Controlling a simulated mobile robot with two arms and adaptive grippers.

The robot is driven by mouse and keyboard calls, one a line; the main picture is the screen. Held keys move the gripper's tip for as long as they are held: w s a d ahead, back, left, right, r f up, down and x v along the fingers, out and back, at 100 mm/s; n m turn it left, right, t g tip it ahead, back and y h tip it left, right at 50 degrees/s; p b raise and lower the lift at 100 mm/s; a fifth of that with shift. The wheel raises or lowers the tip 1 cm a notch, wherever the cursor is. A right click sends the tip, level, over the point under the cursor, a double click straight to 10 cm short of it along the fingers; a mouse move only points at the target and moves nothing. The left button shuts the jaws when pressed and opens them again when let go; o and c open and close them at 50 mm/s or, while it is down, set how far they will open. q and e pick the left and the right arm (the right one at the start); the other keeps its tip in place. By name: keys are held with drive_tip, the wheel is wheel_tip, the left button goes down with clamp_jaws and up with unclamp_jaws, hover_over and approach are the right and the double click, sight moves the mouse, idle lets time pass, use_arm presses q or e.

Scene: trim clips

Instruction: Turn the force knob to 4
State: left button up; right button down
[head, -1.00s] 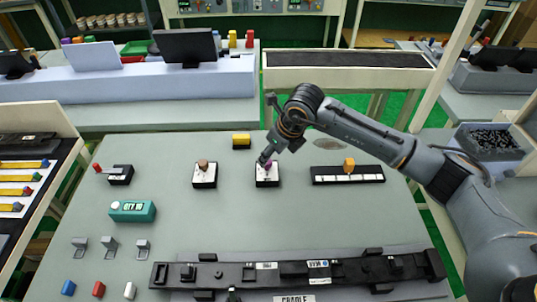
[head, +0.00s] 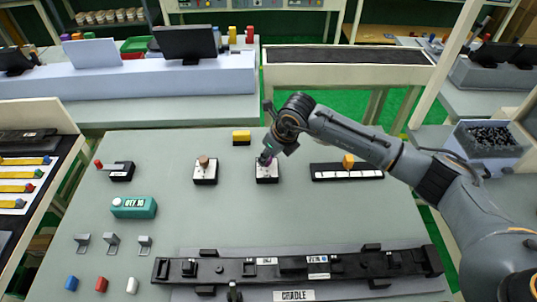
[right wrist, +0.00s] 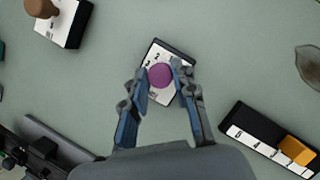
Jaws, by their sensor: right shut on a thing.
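A purple knob (right wrist: 161,76) stands on a small black box with a white dial plate (right wrist: 160,94); in the head view this box (head: 267,180) is at the middle of the table. My right gripper (right wrist: 160,72) is shut on the purple knob, with one finger on each side of it. In the head view the right gripper (head: 266,160) reaches down onto the knob and mostly hides it. My left gripper is not in view.
A brown-knobbed box (head: 205,172) stands to the left, and a black strip with an orange slider (head: 348,161) to the right. A yellow block (head: 241,138) lies behind. A teal counter (head: 134,207) is at left; a long black cradle assembly (head: 300,268) lies in front.

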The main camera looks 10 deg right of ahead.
drive_tip(key=shift+w+d+f+n+b, duration=0.15)
drive_tip(key=shift+n+b, duration=0.35)
drive_tip(key=shift+b, duration=0.5)
drive_tip(key=n+g+y+b, duration=0.1)
drive_tip(key=n+b, duration=0.3)
drive_tip(key=n+g+y+b, duration=0.1)
drive_tip(key=n+b, duration=0.2)
drive_tip(key=b, duration=0.2)
drive_tip(key=shift+w+n+g, duration=0.15)
drive_tip(key=shift+n+g, duration=0.15)
drive_tip(key=shift+n, duration=0.1)
drive_tip(key=n+g+b, duration=0.1)
drive_tip(key=n+b, duration=0.2)
drive_tip(key=n, duration=0.1)
drive_tip(key=shift+w+g, duration=0.1)
drive_tip(key=shift+g, duration=0.3)
drive_tip(key=shift+n+g+h+b, duration=0.3)
drive_tip(key=shift+n+g+b, duration=0.6)
drive_tip(key=shift+n, duration=1.5)
drive_tip(key=shift+r, duration=0.2)
drive_tip(key=shift+w, duration=0.1)
drive_tip(key=c, duration=1.1)
unclamp_jaws()
drive_tip(key=shift+o, duration=0.2)
